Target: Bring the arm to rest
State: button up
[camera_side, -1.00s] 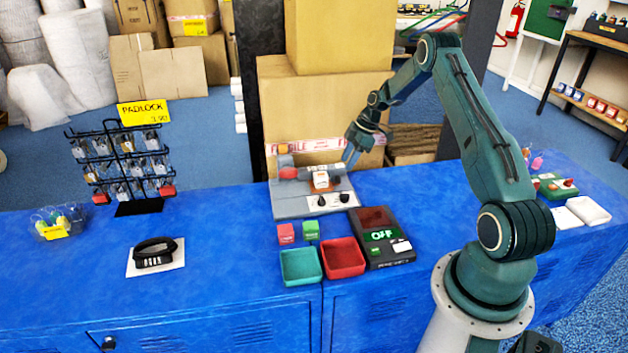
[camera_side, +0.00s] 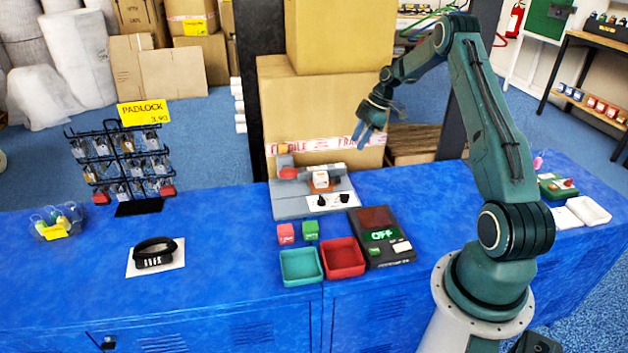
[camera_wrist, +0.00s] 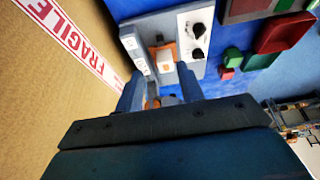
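My gripper (camera_side: 367,138) is raised above and behind the grey machine (camera_side: 290,207) on the blue counter, in front of the big carton. Its fingers point down and stand apart with nothing held between them. In the wrist view the two fingertips of my gripper (camera_wrist: 160,92) are spread. The machine's panel with black knobs (camera_wrist: 198,32) and a white and orange block (camera_wrist: 166,58) show beyond them. In the side view the same white and orange block (camera_side: 321,181) sits on the machine, clear of my gripper.
Stacked cartons (camera_side: 325,105) stand close behind my gripper. A dark post (camera_side: 461,100) stands to the right. On the counter are a teal tray (camera_side: 300,266), a red tray (camera_side: 343,258), an "OFF" display box (camera_side: 383,236) and a padlock rack (camera_side: 122,165). The air above the machine is free.

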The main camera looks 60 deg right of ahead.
jog(key=s+a+r+m+h, duration=0.1)
jog(key=s+a+r+m, duration=0.1)
jog(key=a+r, duration=0.9)
jog(key=s+a+r+m+h, duration=0.1)
jog(key=a+r+m, duration=0.1)
jog(key=a+r, duration=0.9)
jog(key=s+a+r+m+t+h, duration=0.15)
jog(key=s+a+r, duration=0.25)
jog(key=s+a, duration=0.6)
jog(key=s+a+f+m, duration=0.2)
jog(key=s+a+m, duration=0.1)
jog(key=s, duration=0.9)
jog(key=shift+a+f+t, duration=0.2)
jog(key=shift+a+t, duration=0.25)
jog(key=shift+a, duration=0.4)
